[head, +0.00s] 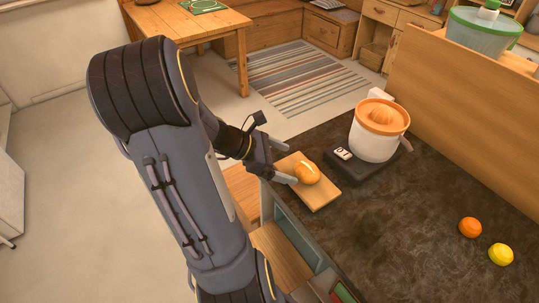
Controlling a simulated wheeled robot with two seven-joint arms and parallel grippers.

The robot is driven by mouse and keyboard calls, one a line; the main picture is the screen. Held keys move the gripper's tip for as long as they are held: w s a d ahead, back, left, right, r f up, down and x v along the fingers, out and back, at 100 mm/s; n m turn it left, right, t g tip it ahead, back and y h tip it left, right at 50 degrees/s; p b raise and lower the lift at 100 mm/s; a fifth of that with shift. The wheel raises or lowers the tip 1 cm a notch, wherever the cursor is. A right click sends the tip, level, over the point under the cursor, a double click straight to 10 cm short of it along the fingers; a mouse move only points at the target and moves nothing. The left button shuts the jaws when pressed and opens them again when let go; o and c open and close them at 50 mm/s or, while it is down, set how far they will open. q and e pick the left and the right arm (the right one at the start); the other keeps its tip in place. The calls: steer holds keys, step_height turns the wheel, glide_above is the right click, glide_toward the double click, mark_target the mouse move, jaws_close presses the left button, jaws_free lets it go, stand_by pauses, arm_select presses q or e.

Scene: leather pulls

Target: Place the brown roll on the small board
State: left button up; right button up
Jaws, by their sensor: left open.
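The brown roll (307,172) is a small golden-brown bun. It rests on the small wooden board (318,197), near the board's far side. The board lies at the left edge of the dark countertop. My left gripper (292,163) is open, with its fingers beside the roll on its left; one finger lies along the board's near-left side and the other behind. Whether a finger touches the roll I cannot tell. My right gripper is not in view.
A white and orange juicer (377,131) stands on a black scale (357,168) right of the board. An orange (470,227) and a lemon (501,254) lie at the right. A wooden partition (465,105) bounds the counter behind. The counter's middle is clear.

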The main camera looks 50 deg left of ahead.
arm_select(q)
steer(key=v, duration=0.5)
steer(key=s+d+r+m+g+y, duration=0.1)
steer(key=s+d+m+g, duration=0.1)
steer(key=d+m, duration=0.8)
steer(key=s+d+r+m+g+y, duration=0.1)
steer(key=s+d+m+g, duration=0.1)
steer(key=d+m, duration=0.9)
steer(key=s+m, duration=0.1)
steer(key=m, duration=0.6)
steer(key=shift+s+r, duration=0.15)
steer(key=shift+s, duration=0.25)
